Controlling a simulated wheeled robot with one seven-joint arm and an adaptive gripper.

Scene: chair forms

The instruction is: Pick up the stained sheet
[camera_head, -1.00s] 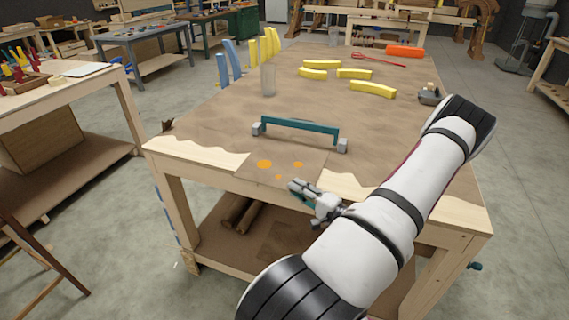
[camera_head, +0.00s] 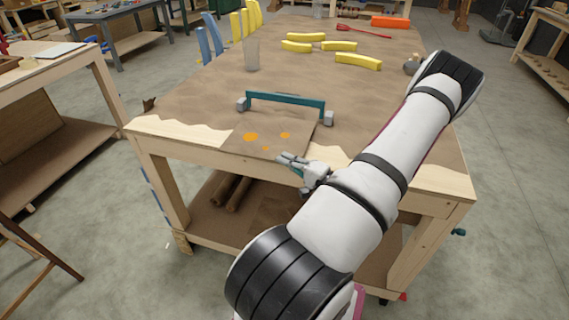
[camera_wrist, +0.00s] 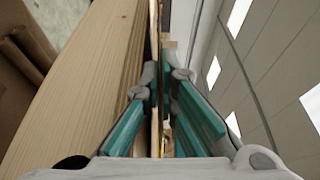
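The stained sheet (camera_head: 268,148) is a thin brown square with several orange spots. It lies at the front edge of the workbench (camera_head: 190,92), its front part reaching to or slightly past the edge. My gripper (camera_head: 284,160) is at the sheet's front right edge in the head view. In the wrist view my gripper (camera_wrist: 165,80) has its teal-padded fingers apart, with the thin edge of the sheet (camera_wrist: 155,110) between them, nearer the left finger. A gap shows beside the right finger.
A teal-barred clamp (camera_head: 285,98) with grey ends stands just behind the sheet. A clear glass (camera_head: 251,54), yellow curved pieces (camera_head: 358,61) and a grey tool (camera_head: 412,64) stand farther back. Brown rolls (camera_head: 232,190) lie on the shelf below.

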